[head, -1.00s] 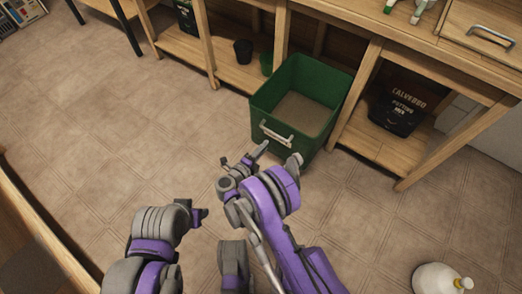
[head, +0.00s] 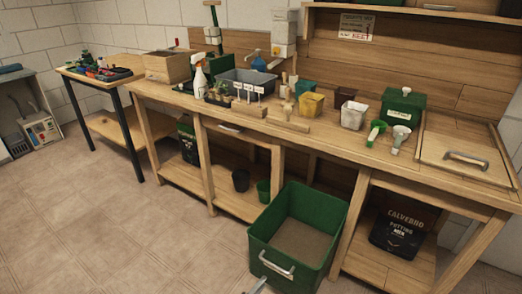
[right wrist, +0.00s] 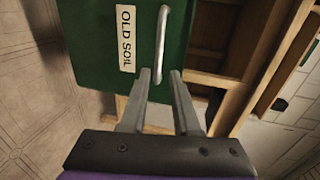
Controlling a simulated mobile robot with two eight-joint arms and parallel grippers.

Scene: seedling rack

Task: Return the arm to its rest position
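The green bin (head: 318,222) stands on the floor in front of the bench with soil-coloured material inside. In the head view only a grey tip of my right gripper (head: 258,285) shows at the bottom edge. My left gripper is out of view.
The wooden bench (head: 310,138) holds a spray bottle (head: 200,82), a grey tray, pots and scoops. A potting mix bag (head: 404,222) and dark pot (head: 240,180) sit on its lower shelf. The tiled floor (head: 120,240) at left is clear.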

